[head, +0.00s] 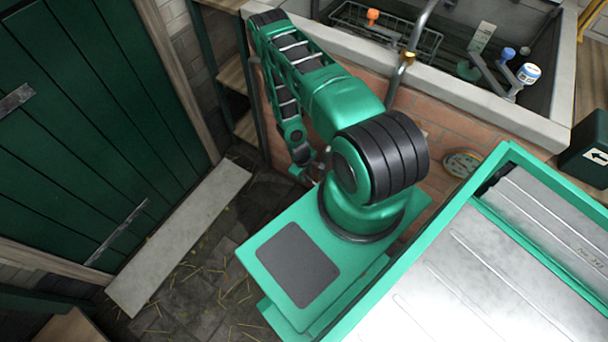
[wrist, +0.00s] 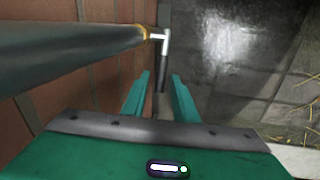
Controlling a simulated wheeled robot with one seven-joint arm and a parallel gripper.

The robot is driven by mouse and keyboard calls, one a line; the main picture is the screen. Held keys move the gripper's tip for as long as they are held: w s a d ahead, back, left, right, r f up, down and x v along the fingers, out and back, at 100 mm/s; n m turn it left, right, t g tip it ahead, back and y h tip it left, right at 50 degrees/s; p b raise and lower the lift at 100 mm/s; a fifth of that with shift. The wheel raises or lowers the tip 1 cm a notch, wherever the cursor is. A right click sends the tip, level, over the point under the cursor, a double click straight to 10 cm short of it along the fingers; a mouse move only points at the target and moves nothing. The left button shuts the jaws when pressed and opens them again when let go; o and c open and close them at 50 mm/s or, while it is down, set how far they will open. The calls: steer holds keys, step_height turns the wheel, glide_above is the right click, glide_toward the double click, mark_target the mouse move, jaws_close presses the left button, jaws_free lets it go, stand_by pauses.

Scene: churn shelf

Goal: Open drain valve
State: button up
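The drain valve shows in the wrist view: a metal elbow (wrist: 164,37) on a brass-coloured fitting (wrist: 143,34) at the end of a thick dark pipe (wrist: 70,57). A black lever handle (wrist: 162,72) hangs from the elbow. My gripper (wrist: 160,76) is open, with its two green fingers apart on either side of the lever's lower end in the picture. I cannot tell whether they touch it or how deep it lies between them. In the head view my gripper (head: 308,176) is low beside the brick wall, partly hidden by my arm; the valve cannot be made out there.
A brick wall (head: 455,140) stands below the stone sink (head: 495,103), close to my gripper. Wooden shelves (head: 246,127) stand to its left. A green door (head: 90,130) and pale threshold slab (head: 180,240) are farther left. The stone floor (head: 205,290) is open, with scattered straw.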

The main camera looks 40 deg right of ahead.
stand_by(0.3)
step_height(320, 180, up, 10)
steer(key=a, duration=0.2)
steer(key=shift+s+r, duration=0.25)
stand_by(0.4)
